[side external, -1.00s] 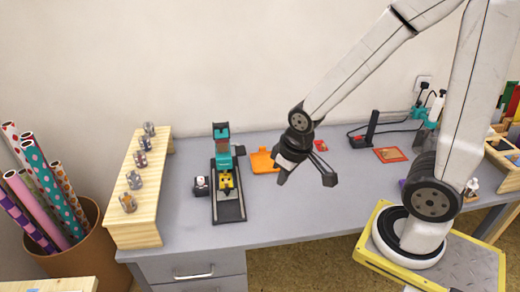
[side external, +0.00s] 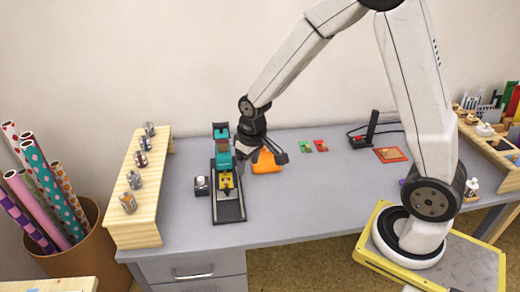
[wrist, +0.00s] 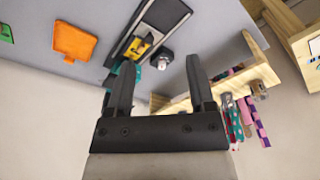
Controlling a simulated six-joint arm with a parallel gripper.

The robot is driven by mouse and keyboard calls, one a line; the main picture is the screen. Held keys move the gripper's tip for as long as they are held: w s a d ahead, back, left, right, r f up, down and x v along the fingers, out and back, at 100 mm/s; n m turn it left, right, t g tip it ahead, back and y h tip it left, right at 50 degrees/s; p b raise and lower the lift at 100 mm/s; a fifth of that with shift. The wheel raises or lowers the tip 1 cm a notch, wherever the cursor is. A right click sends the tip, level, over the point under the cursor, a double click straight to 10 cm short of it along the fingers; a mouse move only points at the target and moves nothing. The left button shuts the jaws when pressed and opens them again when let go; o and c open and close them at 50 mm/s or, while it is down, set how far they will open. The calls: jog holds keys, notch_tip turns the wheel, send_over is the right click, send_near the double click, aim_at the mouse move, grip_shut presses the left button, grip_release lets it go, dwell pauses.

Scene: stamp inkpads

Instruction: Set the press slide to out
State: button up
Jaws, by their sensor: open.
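The press stands on the left part of the grey desk, with a teal upright (side external: 221,145) at the back and a long black base (side external: 229,208) running forward. A yellow slide (side external: 226,182) with dark marks sits on the base just in front of the teal part. In the wrist view the yellow slide (wrist: 138,48) lies next to the left finger, and the teal part is partly hidden behind that finger. My gripper (side external: 268,152) is just right of the press head, above the desk. Its fingers (wrist: 157,68) are apart with nothing held between them.
A small dark block with a white top (side external: 201,187) stands left of the press. An orange pad (side external: 266,165) lies right of it, partly under my gripper. A wooden rack (side external: 133,185) with several stamps stands at left. Front desk space right of the press is clear.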

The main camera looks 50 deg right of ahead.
jog(key=w+d+f, duration=0.2)
jog(key=w+f, duration=0.4)
jog(key=w, duration=0.2)
jog(key=g, duration=0.2)
send_over(226, 190)
notch_tip(226, 190, down, 6)
jog(key=shift+d, duration=0.1)
jog(key=shift+f, duration=0.1)
jog(key=shift+f, duration=3.8)
grip_shut()
